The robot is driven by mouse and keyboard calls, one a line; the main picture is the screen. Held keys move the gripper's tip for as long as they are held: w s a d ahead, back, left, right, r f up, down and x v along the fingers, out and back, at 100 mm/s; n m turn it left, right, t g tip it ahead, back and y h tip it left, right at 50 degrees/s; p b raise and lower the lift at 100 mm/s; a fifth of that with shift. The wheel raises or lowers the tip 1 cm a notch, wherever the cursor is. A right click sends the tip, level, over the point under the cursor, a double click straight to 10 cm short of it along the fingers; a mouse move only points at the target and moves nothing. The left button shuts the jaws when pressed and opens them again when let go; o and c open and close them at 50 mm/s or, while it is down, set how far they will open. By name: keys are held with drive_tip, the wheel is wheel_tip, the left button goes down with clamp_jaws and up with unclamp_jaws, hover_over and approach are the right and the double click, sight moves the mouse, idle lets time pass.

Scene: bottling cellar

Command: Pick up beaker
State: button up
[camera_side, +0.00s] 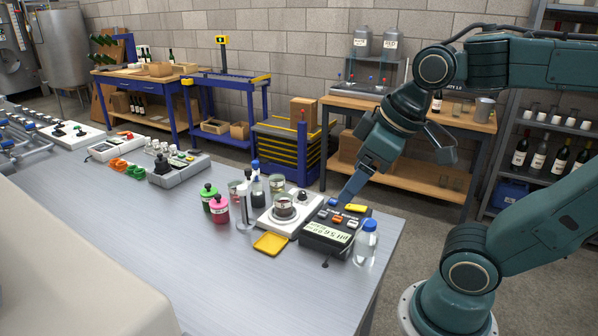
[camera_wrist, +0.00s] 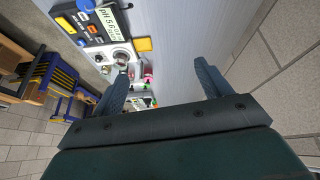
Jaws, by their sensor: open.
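A clear glass beaker (camera_side: 285,207) with dark contents sits on the white stirrer plate (camera_side: 266,221) near the right end of the grey bench. It also appears small in the wrist view (camera_wrist: 121,58), left of my fingers' gap and partly crowded by nearby items. Another glass vessel (camera_side: 277,182) stands just behind it. My gripper (camera_wrist: 158,86) is open and empty, its two fingers spread wide. In the side view my gripper (camera_side: 350,190) points down above the pH meter, to the right of the beaker and apart from it.
The dark pH meter (camera_side: 328,228) and a blue-capped bottle (camera_side: 366,243) stand right of the beaker. Pink (camera_side: 220,208) and green (camera_side: 208,195) bottles stand left of it. The bench's front middle is clear.

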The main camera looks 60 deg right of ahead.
drive_tip(key=w+d+r+n+g, duration=0.1)
drive_tip(key=w+d+r+n, duration=0.15)
drive_tip(key=w+n, duration=0.4)
drive_tip(key=n+g, duration=0.4)
drive_tip(key=n, duration=0.9)
hover_over(284, 198)
drive_tip(key=s+a, duration=0.2)
wheel_tip(284, 198, down, 13)
wheel_tip(284, 198, down, 9)
drive_tip(key=shift+w+r, duration=0.15)
drive_tip(key=shift+w, duration=0.15)
drive_tip(key=shift+m, duration=0.25)
drive_tip(key=shift+f, duration=2.6)
drive_tip(key=c, duration=1.1)
